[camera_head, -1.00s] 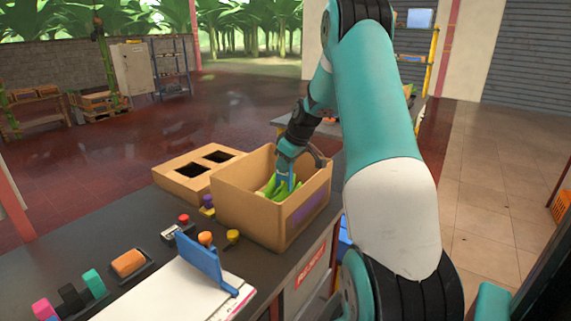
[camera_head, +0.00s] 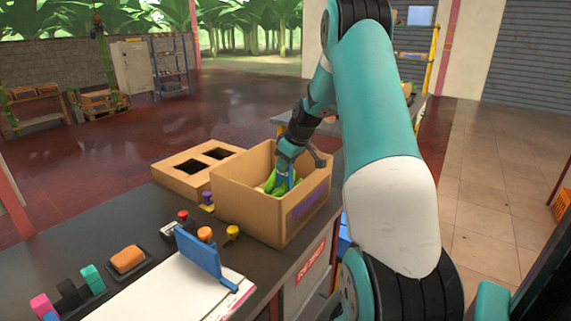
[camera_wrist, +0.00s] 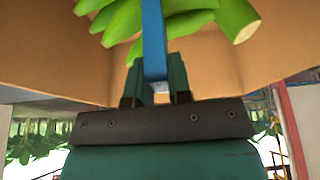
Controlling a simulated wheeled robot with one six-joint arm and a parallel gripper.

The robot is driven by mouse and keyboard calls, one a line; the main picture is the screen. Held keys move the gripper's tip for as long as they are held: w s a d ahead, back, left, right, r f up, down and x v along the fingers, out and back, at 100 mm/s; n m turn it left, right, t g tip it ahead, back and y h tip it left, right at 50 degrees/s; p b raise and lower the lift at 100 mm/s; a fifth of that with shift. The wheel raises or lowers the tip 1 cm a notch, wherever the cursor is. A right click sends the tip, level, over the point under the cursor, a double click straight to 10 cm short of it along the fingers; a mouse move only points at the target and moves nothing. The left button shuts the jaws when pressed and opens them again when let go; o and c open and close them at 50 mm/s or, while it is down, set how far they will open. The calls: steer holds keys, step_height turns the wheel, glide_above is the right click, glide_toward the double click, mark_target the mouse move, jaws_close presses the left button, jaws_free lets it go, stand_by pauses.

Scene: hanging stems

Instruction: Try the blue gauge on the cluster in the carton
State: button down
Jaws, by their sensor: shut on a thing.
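The blue gauge (camera_wrist: 153,42) is a narrow blue piece held upright between the jaws of my gripper (camera_wrist: 157,85) in the wrist view. The green banana cluster (camera_wrist: 205,20) lies behind and beside the gauge; I cannot tell whether they touch. In the head view, my gripper (camera_head: 287,170) reaches down into the open cardboard carton (camera_head: 245,205), with the green cluster (camera_head: 270,183) inside. Only a little of the gauge (camera_head: 291,179) shows there. The carton's near wall hides the lower part of the cluster and gauge.
A blue upright plate (camera_head: 199,253), white sheets (camera_head: 165,296) and an orange block (camera_head: 127,260) are on the dark bench.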

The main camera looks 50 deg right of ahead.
steer(key=shift+f+b, duration=0.6)
steer(key=shift+f, duration=0.3)
stand_by(0.4)
steer(key=shift+r, duration=0.1)
stand_by(0.4)
steer(key=shift+r+p, duration=3.05)
steer(key=shift+r, duration=1.15)
